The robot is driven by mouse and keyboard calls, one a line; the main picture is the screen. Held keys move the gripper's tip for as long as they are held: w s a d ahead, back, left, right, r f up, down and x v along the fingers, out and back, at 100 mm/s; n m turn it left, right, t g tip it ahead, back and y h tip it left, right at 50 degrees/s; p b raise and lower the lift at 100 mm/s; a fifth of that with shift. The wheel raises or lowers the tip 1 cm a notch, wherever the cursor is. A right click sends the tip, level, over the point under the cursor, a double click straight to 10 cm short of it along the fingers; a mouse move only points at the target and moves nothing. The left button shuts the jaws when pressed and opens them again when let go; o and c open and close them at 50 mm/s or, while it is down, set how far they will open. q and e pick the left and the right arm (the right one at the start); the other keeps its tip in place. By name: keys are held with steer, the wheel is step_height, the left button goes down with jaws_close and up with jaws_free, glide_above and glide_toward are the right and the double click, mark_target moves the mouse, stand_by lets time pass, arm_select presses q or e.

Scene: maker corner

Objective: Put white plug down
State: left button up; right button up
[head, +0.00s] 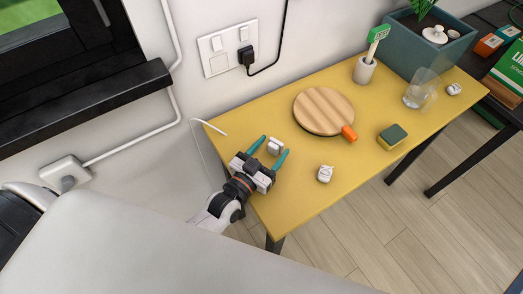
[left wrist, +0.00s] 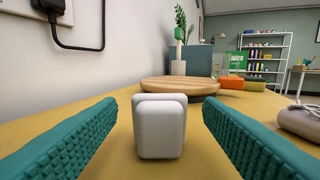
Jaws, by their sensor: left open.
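A white plug (head: 275,146) stands on the yellow table (head: 240,122) near its left end. In the left wrist view the white plug (left wrist: 160,128) sits on the tabletop between the fingers, with a gap on each side. My left gripper (head: 273,150) is open around it, its teal fingertips apart and not touching it. It also shows in the left wrist view (left wrist: 158,118). Another small white item (head: 325,174) lies on the table to the right. My right gripper is in neither view.
A wall socket (head: 228,49) is behind.

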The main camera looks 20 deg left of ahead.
arm_select(q)
steer(key=shift+s+d+p, duration=0.1)
steer(key=shift+p, duration=0.25)
steer(key=b+v, duration=0.1)
steer(key=v, duration=0.9)
steer(key=shift+s, duration=0.1)
steer(key=shift+s+a+r, duration=0.15)
steer(key=shift+s+a, duration=0.2)
steer(key=shift+s, duration=0.4)
